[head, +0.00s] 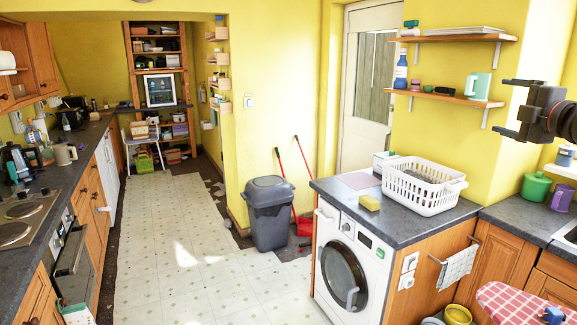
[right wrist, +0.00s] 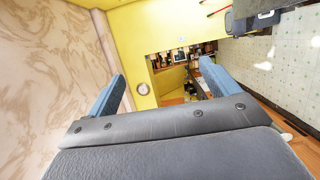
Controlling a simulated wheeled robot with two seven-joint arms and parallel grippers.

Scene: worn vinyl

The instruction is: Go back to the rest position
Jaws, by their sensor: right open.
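My right gripper (head: 512,109) is raised at the right edge of the head view, in front of the yellow wall and beside the wall shelves. Its two fingers point left and stand apart, with nothing between them. In the right wrist view the gripper (right wrist: 168,95) shows two blue-grey fingers spread wide, with the yellow wall and a distant shelf nook seen between them. My left gripper is not in the head view.
A white laundry basket (head: 423,185) and a yellow sponge (head: 369,202) sit on the counter above the washing machine (head: 352,262). Two wall shelves (head: 468,38) are near my right gripper. A grey bin (head: 269,213) stands by the wall. The tiled floor (head: 185,255) in the middle is clear.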

